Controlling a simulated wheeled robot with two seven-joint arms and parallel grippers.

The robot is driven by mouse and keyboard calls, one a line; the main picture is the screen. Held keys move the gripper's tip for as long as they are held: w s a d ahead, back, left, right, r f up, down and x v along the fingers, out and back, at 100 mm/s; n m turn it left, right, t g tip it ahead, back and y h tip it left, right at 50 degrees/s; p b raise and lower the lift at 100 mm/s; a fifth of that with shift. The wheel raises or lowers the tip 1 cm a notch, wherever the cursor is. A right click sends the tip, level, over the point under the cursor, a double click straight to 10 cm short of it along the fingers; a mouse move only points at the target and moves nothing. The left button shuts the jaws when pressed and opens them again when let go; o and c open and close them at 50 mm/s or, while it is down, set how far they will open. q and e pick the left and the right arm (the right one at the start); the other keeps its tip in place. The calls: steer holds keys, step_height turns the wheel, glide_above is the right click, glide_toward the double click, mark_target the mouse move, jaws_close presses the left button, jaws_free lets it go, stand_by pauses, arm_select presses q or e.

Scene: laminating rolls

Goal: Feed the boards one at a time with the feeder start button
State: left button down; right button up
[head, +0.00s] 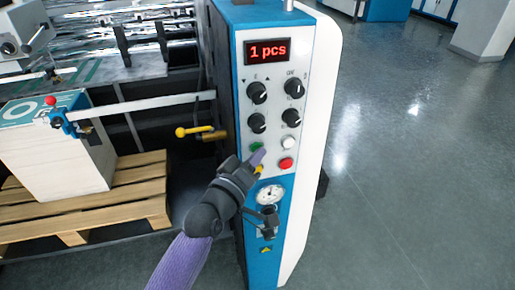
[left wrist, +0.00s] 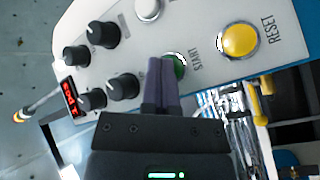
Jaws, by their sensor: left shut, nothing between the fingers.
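The green start button (head: 256,146) sits on the left side of the control panel (head: 283,135). In the left wrist view the green button (left wrist: 180,67) is marked START and is partly covered by my fingers. My left gripper (head: 261,154) is shut and empty, its fingertips right at the green button. It also shows in the left wrist view (left wrist: 163,62). I cannot tell whether the tips touch or press the button. The red display (head: 267,51) reads "1 pcs". A stack of boards (head: 60,160) stands on a wooden pallet (head: 90,216) at the left. My right gripper is not in view.
Close to the green button are a yellow RESET button (left wrist: 240,40), a white button (head: 288,143) and a red button (head: 286,163). Black knobs (head: 257,93) sit above, a gauge (head: 270,194) below. A yellow-ended lever (head: 183,132) juts out left. The floor at right is clear.

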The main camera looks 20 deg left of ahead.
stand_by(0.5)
arm_select(q)
steer(key=shift+s+d+p, duration=0.4)
steer(key=shift+s+p, duration=0.1)
steer(key=shift+s, duration=0.1)
